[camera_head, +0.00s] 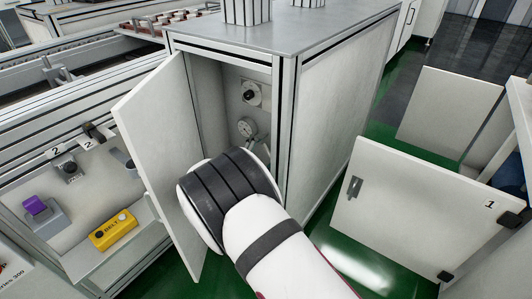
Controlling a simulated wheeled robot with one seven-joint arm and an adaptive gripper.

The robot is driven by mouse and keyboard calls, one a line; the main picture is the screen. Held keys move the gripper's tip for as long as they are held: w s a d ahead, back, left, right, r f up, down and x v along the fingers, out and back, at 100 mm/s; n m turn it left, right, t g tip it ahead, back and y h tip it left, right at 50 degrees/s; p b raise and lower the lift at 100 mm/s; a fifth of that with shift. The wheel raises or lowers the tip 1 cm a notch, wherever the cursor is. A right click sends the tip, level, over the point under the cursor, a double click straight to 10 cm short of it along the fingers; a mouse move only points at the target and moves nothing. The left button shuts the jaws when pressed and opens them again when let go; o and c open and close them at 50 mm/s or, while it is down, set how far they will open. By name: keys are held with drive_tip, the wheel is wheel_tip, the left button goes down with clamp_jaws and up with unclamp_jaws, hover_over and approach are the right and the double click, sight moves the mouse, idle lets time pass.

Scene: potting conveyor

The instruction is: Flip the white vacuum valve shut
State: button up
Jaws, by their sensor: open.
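An open cabinet (284,130) stands in the middle of the head view, with its door (155,150) swung out to the left. Inside, on the back wall, are a round black knob on a light plate (252,94) and a round dial gauge (247,127) below it. I cannot make out the white vacuum valve. My white arm with dark bands reaches up from the bottom and covers the lower part of the cabinet opening.
The open door closely bounds the arm's left side. At left are a yellow BELT box (113,230), a purple-topped block (36,207) and a bench with controls. At right, an open panel marked 1 (415,212) stands over green floor (350,255).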

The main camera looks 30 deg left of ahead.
drive_tip(key=c, duration=1.2)
drive_tip(key=n, duration=0.3)
drive_tip(key=f+n, duration=0.1)
drive_tip(key=n, duration=0.1)
drive_tip(key=shift+a+n, duration=0.25)
drive_tip(key=shift+n, duration=0.05)
drive_tip(key=n, duration=0.4)
drive_tip(key=shift+a+f+n, duration=0.1)
drive_tip(key=shift+f+n, duration=0.3)
drive_tip(key=shift+n, duration=0.3)
